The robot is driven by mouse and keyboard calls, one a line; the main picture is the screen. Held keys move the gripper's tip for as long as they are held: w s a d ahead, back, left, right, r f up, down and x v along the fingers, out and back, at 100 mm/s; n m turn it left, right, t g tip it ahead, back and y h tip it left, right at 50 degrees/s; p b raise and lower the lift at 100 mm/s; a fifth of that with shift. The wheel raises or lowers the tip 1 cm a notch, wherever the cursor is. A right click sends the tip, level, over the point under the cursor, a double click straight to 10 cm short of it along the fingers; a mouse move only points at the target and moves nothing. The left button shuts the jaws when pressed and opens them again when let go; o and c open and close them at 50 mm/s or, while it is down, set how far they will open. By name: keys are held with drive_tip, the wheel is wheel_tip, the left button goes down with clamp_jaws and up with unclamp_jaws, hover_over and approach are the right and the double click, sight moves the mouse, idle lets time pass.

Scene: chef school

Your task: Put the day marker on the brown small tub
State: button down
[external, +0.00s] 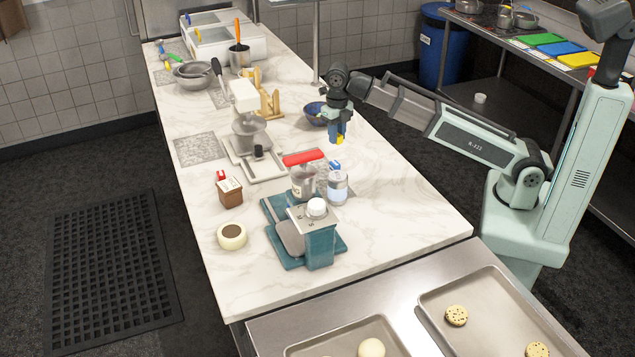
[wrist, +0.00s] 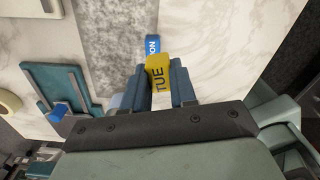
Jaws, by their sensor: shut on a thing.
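My gripper (external: 338,128) hangs above the right part of the marble counter. It is shut on the day marker (external: 340,140), a small piece with a yellow face. In the wrist view the marker (wrist: 159,74) shows "TUE" on yellow between the two blue fingers, with a blue face ending in "ON" just beyond it. The brown small tub (external: 231,199) stands on the counter's left side, with a pale top or label and a red bit at its upper edge. My gripper is well apart from the tub, to its right and farther back.
A teal scale (external: 322,247) and red-handled container (external: 302,180) stand between my gripper and the counter's front. A cream roll (external: 232,237) lies near the tub. The counter's right front is clear.

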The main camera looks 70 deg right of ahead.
drive_tip(key=w+a+r+n, duration=0.1)
drive_tip(key=w+a+r, duration=0.1)
drive_tip(key=w+a, duration=0.7)
drive_tip(key=w+a+r+n, duration=0.15)
drive_tip(key=w+a, duration=0.35)
drive_tip(key=a, duration=0.8)
wheel_tip(320, 180, up, 4)
drive_tip(key=m, duration=0.3)
hover_over(229, 185)
drive_tip(key=shift+w+f+m, duration=0.1)
drive_tip(key=shift+f+m, duration=0.1)
drive_tip(key=shift+m, duration=1.15)
drive_tip(key=shift+f, duration=4.9)
drive_tip(key=shift+d+f, duration=0.1)
drive_tip(key=shift+f, duration=0.05)
drive_tip(key=c, duration=0.9)
unclamp_jaws()
wheel_tip(229, 185, up, 12)
